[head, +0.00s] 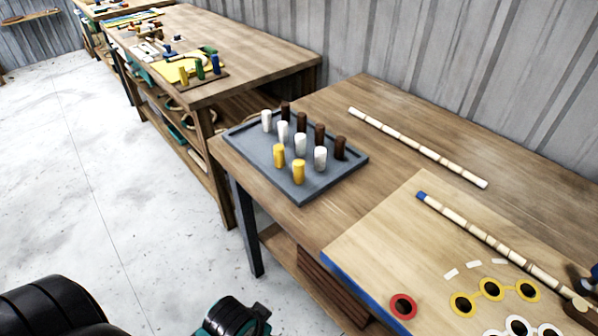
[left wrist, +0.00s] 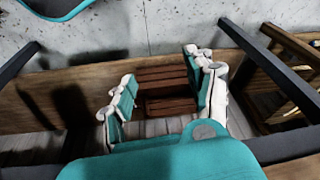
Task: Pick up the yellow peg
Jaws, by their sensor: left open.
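Two yellow pegs stand upright on the grey tray in the head view, one at the front-left (head: 279,156) and one nearer the front corner (head: 298,172). The grey tray (head: 322,187) lies on the near workbench and also holds several white pegs (head: 320,159) and several dark brown pegs (head: 340,148). My left gripper (left wrist: 164,88) shows in the left wrist view with its teal and white fingers spread and nothing between them. It is apart from the pegs, and no peg shows in that view. My right gripper is not clearly seen.
A light board (head: 376,232) with a blue front edge has a red-ringed hole (head: 403,306) and yellow-ringed holes (head: 462,303). Two segmented rods (head: 416,147) (head: 487,239) lie on the right. Another workbench (head: 262,68) with tools stands behind at left. Reddish-brown slats (head: 335,292) sit below the near bench.

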